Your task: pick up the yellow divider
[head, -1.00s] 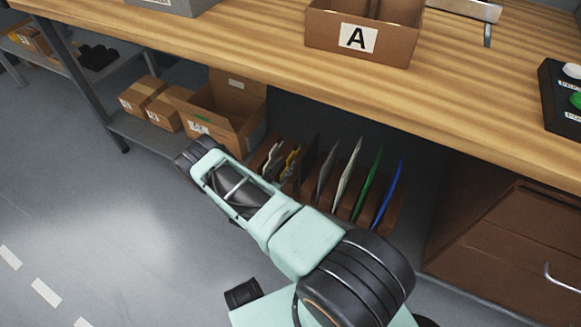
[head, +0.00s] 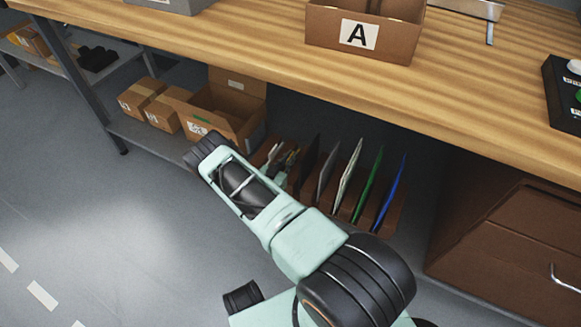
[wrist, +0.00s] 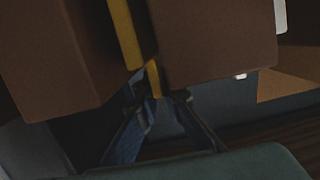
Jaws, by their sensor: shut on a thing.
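The yellow divider (wrist: 125,34) stands in a narrow gap between brown rack walls in the wrist view. My gripper (wrist: 152,88) is shut on its near edge. In the head view my gripper (head: 285,160) is at the left part of the brown rack under the bench, partly hidden behind my arm. The yellow divider is mostly hidden there, so I cannot tell whether it is clear of its slot.
A grey divider (head: 326,171), a whitish one (head: 347,177), a green one (head: 368,185) and a blue one (head: 389,193) stand to the right. An open cardboard box (head: 240,127) is close on the left. The bench top (head: 250,50) overhangs the rack.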

